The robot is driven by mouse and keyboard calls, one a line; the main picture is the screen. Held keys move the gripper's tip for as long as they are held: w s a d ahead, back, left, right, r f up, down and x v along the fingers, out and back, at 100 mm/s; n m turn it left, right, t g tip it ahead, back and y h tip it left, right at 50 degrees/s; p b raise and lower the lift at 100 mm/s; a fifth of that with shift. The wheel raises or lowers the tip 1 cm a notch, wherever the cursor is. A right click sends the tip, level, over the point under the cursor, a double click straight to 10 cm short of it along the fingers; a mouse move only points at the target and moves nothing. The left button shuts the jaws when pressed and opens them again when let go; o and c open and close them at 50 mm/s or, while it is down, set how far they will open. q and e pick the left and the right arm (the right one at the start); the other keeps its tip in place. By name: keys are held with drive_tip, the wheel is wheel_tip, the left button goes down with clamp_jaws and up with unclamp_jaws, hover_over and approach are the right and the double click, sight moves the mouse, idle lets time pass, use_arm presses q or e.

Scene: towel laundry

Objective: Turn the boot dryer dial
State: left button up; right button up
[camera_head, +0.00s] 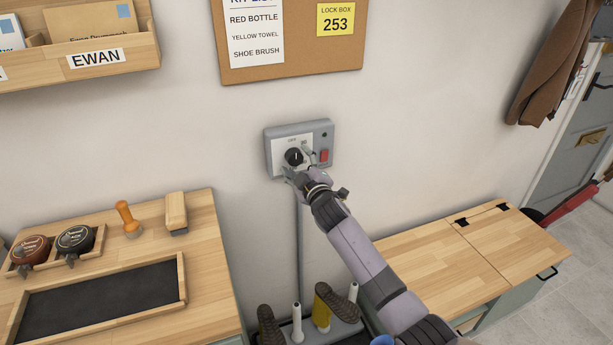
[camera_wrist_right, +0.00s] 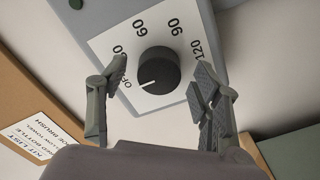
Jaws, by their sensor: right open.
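The boot dryer control box (camera_head: 285,137) is a grey box on the wall with a white dial plate and a red switch (camera_head: 324,155). Its round black dial (camera_head: 294,156) also shows large in the right wrist view (camera_wrist_right: 158,70). The plate reads OFF, 60, 90 and 120, with one label partly covered by a fingertip. The dial's white mark lies on the side near OFF. My right gripper (camera_head: 303,172) is open just in front of the box. In the wrist view its fingertips (camera_wrist_right: 160,76) stand on either side of the dial, apart from it. My left gripper is not in view.
Below, the boot dryer holds boots (camera_head: 333,303) on white posts. A wooden counter (camera_head: 205,275) with polish tins and brushes stands left, and a wooden-topped bench (camera_head: 430,262) right. A cork board (camera_head: 290,72) hangs above the box.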

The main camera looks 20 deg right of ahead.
drive_tip(key=s, duration=1.1)
drive_tip(key=shift+d, duration=0.2)
drive_tip(key=s+d+f+m+g, duration=0.1)
drive_tip(key=s+f+g, duration=0.1)
drive_tip(key=f, duration=0.8)
drive_tip(key=s+f+m+g, duration=0.1)
drive_tip(key=s+f+g, duration=0.15)
drive_tip(key=f, duration=0.85)
drive_tip(key=s+f+m+g, duration=0.1)
drive_tip(key=s+f+g, duration=0.1)
drive_tip(key=s+f, duration=0.7)
drive_tip(key=s+f+m+g, duration=0.1)
drive_tip(key=s+f+g, duration=0.35)
drive_tip(key=f, duration=0.75)
drive_tip(key=s+f+m+g, duration=0.1)
drive_tip(key=s+f, duration=0.5)
drive_tip(key=s, duration=0.7)
drive_tip(key=s+f+m+g, duration=0.2)
drive_tip(key=s+f, duration=0.4)
drive_tip(key=s, duration=0.8)
drive_tip(key=s+f+m+g, duration=0.1)
drive_tip(key=s+f+g, duration=0.2)
drive_tip(key=s, duration=1)
wheel_tip(320, 180, down, 4)
drive_tip(key=shift+s+a+r+h, duration=0.1)
drive_tip(key=shift+s+a+h, duration=0.2)
drive_tip(key=shift+a, duration=0.1)
